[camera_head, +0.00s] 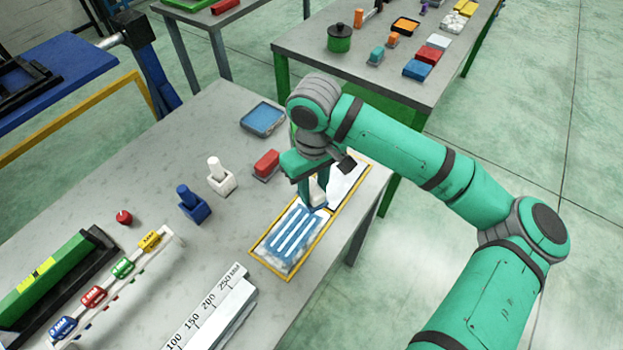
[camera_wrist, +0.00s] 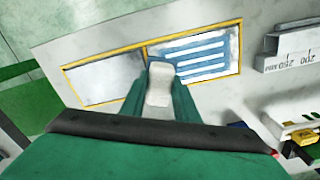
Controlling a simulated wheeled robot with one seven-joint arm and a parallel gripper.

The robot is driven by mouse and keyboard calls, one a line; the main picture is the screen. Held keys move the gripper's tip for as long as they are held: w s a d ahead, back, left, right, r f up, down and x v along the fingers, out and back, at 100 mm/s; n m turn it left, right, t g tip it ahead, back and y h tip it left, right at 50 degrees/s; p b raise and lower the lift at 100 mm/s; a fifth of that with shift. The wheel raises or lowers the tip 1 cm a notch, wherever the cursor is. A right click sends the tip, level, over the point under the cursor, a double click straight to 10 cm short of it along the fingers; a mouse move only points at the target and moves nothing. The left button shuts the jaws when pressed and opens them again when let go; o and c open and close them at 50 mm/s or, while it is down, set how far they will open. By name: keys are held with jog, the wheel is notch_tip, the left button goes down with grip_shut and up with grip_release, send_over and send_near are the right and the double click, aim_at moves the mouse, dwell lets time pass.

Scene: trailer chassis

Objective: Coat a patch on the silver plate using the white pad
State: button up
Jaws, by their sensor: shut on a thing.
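The silver plate (camera_head: 288,263) lies on the grey table near its right edge, framed in yellow and split into two panels. The near panel has blue coating with several pale stripes; the far panel (camera_head: 347,186) looks plain and pale. Both panels also show in the wrist view, the striped one (camera_wrist: 200,52) on the right and the plain one (camera_wrist: 105,80) on the left. My gripper (camera_head: 314,197) is shut on a white-handled pad (camera_wrist: 158,84), over the border between the panels. The pad's underside is hidden, so I cannot tell whether it touches the plate.
A white-handled tool (camera_head: 220,178) and a blue-handled tool (camera_head: 192,205) stand left of the plate. A red block (camera_head: 267,163) and a blue tray (camera_head: 262,120) lie beyond. A ruler block (camera_head: 212,312) sits at the front. A second table (camera_head: 350,68) stands behind.

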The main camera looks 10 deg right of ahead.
jog(key=shift+r, duration=1.25)
